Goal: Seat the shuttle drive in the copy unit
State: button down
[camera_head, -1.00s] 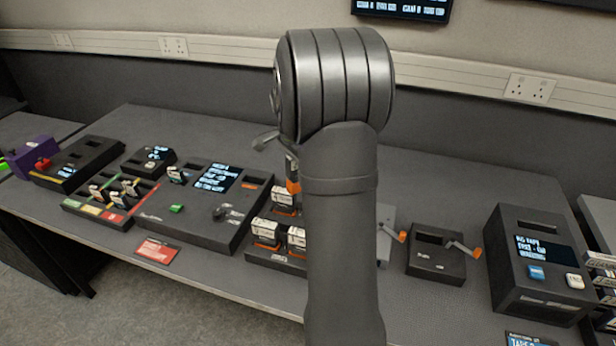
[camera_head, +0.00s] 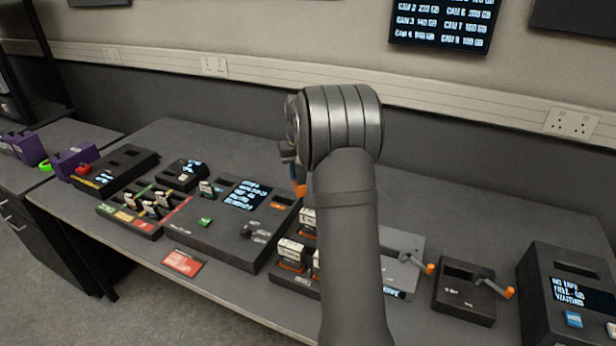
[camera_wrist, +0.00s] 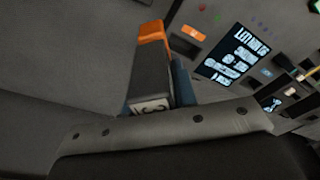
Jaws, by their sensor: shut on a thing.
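My gripper (camera_wrist: 152,100) is shut on the shuttle drive (camera_wrist: 152,72), a dark block with an orange end and a pale label near the jaws. In the head view the drive's orange end (camera_head: 300,188) hangs down beside my arm, and the jaws are mostly hidden. The copy unit (camera_head: 215,236) is a wide dark box with a lit screen, a green button and a dark knob. The drive is in the air near its right back corner in the picture. In the wrist view the copy unit (camera_wrist: 212,22) is at upper right, with an orange label beside a dark slot.
A rack (camera_head: 290,278) with white-labelled, orange-based drives stands right of the copy unit, partly behind my arm. A tray of coloured slots (camera_head: 130,221) lies to the left. A small crank box (camera_head: 463,296) and a larger screened box (camera_head: 570,290) stand at right. The back of the table is clear.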

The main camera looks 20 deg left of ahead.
jog(key=w+a+n+g, duration=0.1)
jog(key=w+a+n, duration=0.1)
jog(key=a+n, duration=0.6)
notch_tip(320, 180, down, 7)
jog(key=n, duration=0.1)
jog(key=shift+s+d+n, duration=0.15)
jog(key=shift+d+n, duration=0.15)
jog(key=shift+d, duration=0.15)
jog(key=shift+f, duration=2.05)
dwell(2.7)
jog(key=c, duration=0.8)
grip_release()
jog(key=shift+o, duration=0.2)
